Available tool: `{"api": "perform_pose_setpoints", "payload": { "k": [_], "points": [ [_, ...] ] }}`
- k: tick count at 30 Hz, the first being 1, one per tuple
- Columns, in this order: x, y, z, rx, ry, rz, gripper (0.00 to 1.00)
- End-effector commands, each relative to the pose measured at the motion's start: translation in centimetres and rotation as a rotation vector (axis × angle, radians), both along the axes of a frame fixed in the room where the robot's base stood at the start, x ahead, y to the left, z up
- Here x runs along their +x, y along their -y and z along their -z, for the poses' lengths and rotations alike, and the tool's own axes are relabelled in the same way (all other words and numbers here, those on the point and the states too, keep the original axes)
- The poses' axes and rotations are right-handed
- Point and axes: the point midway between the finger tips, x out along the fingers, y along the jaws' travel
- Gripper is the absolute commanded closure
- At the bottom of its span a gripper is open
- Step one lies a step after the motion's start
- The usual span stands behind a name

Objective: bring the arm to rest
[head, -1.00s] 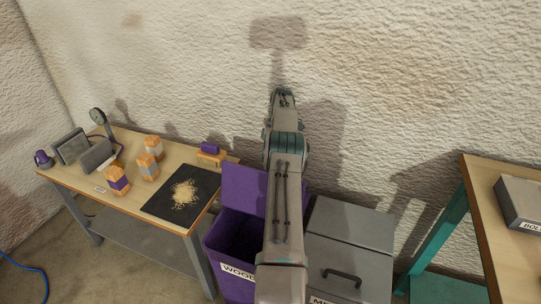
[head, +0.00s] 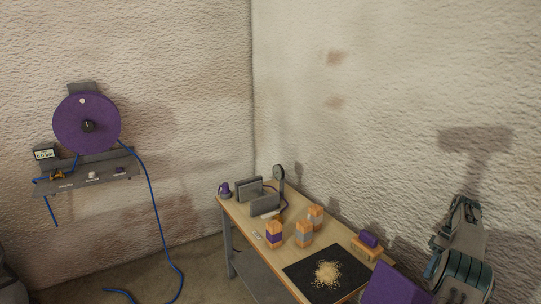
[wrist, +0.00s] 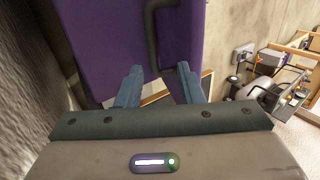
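My arm (head: 462,262) stands at the right edge of the head view, raised in front of the wall; the gripper's fingers do not show there. In the wrist view my gripper (wrist: 160,88) has its two blue-grey fingers spread apart. Nothing is between them. Beyond the fingers is a purple panel (wrist: 110,40) with a dark handle (wrist: 152,35).
A workbench (head: 262,262) holds a black mat (head: 297,270) with a pile of shavings (head: 327,274), several wooden blocks (head: 303,234) and a grey clamp-like device (head: 264,206). A purple hose reel (head: 70,125) hangs on the left wall, its blue hose (head: 158,215) reaching the floor.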

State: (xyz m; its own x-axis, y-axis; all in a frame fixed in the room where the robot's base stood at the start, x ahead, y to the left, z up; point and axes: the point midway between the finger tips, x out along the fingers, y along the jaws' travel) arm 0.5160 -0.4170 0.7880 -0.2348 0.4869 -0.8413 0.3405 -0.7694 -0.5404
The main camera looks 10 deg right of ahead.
Motion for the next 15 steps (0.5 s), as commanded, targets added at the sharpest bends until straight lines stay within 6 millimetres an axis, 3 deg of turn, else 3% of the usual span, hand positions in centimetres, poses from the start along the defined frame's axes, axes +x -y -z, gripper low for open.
{"api": "perform_pose_setpoints", "payload": {
  "k": [6, 15],
  "points": [
    [2.8, -4.8, -6.2, -0.106, -0.012, 0.016, 0.66],
    [4.1, -12.9, -13.7, -0.255, -0.006, 0.068, 0.66]
  ]
}}
